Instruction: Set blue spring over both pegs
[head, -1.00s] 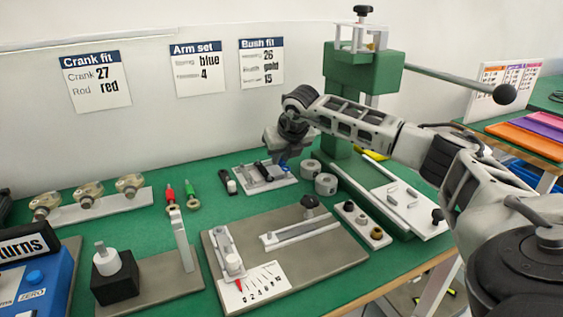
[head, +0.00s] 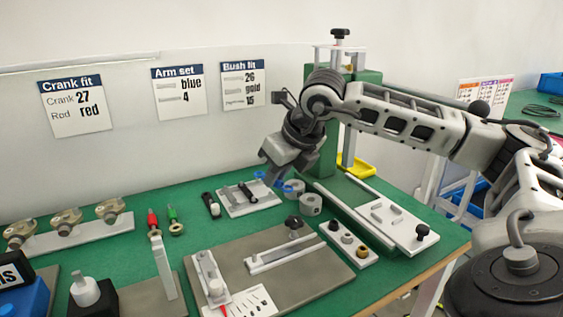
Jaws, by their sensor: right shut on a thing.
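My right gripper (head: 272,180) is shut on the blue spring (head: 277,184). It holds it above the green bench, near the small white tray (head: 236,211) and left of the grey cylinders. The spring is small and partly hidden by the fingers, so its coils are not clear. The grey base plate (head: 325,268) in front carries a slotted white rail (head: 270,257), a black knob (head: 293,222), an upright pale arm (head: 205,268) and a numbered scale (head: 255,300). I cannot clearly make out the two pegs. My left gripper is out of view.
Two grey cylinders (head: 311,204) stand beside the spring. A white block with bushes (head: 346,238) and the green press (head: 320,160) are to the right. The "Arm set" card (head: 179,92) reads blue, 4.

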